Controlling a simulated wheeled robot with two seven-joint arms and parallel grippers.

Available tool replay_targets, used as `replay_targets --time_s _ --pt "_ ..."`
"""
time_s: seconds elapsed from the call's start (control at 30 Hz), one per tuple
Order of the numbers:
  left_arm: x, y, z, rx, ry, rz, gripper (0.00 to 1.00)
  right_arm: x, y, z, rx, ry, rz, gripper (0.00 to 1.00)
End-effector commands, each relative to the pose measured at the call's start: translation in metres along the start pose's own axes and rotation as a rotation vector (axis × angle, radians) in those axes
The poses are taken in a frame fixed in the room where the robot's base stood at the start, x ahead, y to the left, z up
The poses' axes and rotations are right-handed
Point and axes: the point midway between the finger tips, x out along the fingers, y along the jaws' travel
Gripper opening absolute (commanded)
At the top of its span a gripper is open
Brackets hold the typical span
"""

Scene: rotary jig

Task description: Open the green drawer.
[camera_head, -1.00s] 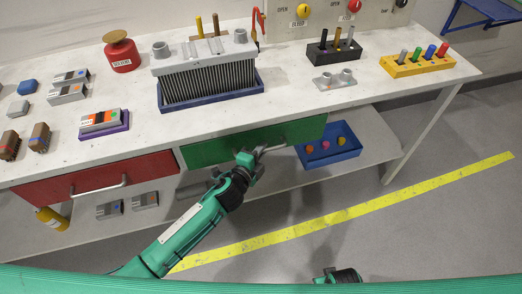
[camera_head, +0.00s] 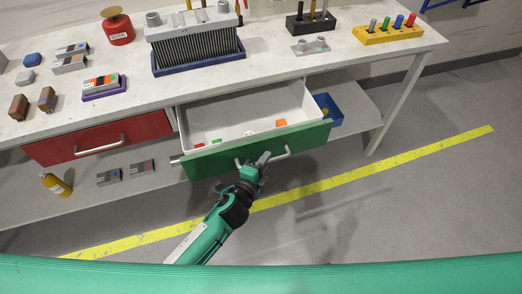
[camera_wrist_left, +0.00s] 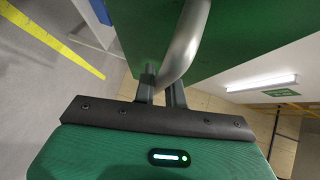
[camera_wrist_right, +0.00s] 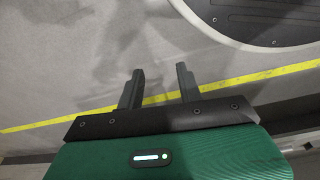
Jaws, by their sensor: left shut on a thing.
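The green drawer (camera_head: 300,139) is pulled out from under the white workbench, and its white inside shows several small coloured pieces. My left gripper (camera_head: 258,160) is at the drawer's silver bar handle (camera_head: 280,155). In the left wrist view my left gripper (camera_wrist_left: 161,88) has its fingers closed around the handle (camera_wrist_left: 184,45), with the green front (camera_wrist_left: 245,35) behind it. My right gripper (camera_wrist_right: 158,83) shows in the right wrist view, open with nothing between its fingers, above the grey floor. It is not in the head view.
A shut red drawer (camera_head: 150,128) is left of the green one. A blue bin (camera_head: 334,116) stands on the lower shelf, partly hidden by the drawer. The bench top (camera_head: 215,84) carries blocks and racks. The floor (camera_head: 400,200) in front is clear.

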Motion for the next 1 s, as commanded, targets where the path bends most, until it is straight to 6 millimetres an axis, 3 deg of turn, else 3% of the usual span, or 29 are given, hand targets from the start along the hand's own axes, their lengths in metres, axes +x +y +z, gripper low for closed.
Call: replay_targets --time_s 0.2,0.4,0.97,1.0 --pt "-0.028 0.009 -0.028 -0.004 -0.001 0.002 0.00 -0.002 0.000 -0.004 0.000 0.004 0.000 0.36" --pt "-0.043 0.013 -0.043 -0.002 -0.001 0.001 0.00 -0.006 0.000 -0.009 0.001 0.005 0.000 0.36" --pt "-0.050 0.015 -0.049 0.000 0.000 0.000 0.00 -0.010 -0.002 -0.003 0.002 -0.002 -0.002 0.36" --pt "-0.050 0.015 -0.049 0.000 0.000 0.000 0.20 -0.010 -0.002 -0.003 0.002 -0.002 -0.002 0.36"
